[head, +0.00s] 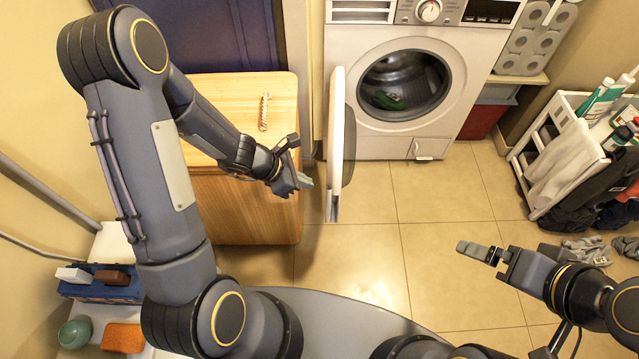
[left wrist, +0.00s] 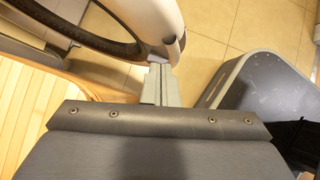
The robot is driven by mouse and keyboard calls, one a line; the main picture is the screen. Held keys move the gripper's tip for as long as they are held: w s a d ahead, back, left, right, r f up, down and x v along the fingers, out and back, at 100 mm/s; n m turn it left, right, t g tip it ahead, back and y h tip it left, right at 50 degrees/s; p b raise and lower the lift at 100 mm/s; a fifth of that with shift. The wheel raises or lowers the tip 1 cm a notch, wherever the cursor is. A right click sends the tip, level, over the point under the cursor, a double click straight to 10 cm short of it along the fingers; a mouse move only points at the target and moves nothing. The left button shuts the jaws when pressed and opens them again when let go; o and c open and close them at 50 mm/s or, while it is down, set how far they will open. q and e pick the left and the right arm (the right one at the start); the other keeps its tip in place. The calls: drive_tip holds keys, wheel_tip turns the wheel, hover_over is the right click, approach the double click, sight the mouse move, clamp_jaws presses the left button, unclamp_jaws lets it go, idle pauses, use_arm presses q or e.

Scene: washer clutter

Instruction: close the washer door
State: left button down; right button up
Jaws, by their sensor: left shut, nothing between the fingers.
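The white washer (head: 405,75) stands against the back wall, with a dark green item inside its open drum. Its round door (head: 336,150) is swung wide open to the left, seen nearly edge-on. My left gripper (head: 305,182) is shut and empty, just left of the door's outer edge. In the left wrist view, the left fingertips (left wrist: 160,85) are close to the rim of the door (left wrist: 150,20); I cannot tell whether they touch. My right gripper (head: 480,250) is over the floor at the right, well away from the door; its finger gap is unclear.
A wooden cabinet (head: 250,205) stands left of the door, with a twisted stick (head: 264,111) on top. A white rack (head: 560,150) with bottles and cloths stands at the right. The tiled floor (head: 435,205) before the washer is clear.

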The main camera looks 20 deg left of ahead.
sight(329, 184)
use_arm(q)
drive_tip(key=shift+w+d+f, duration=0.15)
drive_tip(key=shift+w+d, duration=0.2)
drive_tip(key=shift+d, duration=0.25)
drive_tip(key=shift+w+d+f, duration=0.15)
drive_tip(key=shift+w+d, duration=0.15)
drive_tip(key=shift+d, duration=0.25)
drive_tip(key=shift+w+d+f, duration=0.1)
drive_tip(key=shift+w+d, duration=0.25)
drive_tip(key=shift+d, duration=0.2)
drive_tip(key=shift+d, duration=0.1)
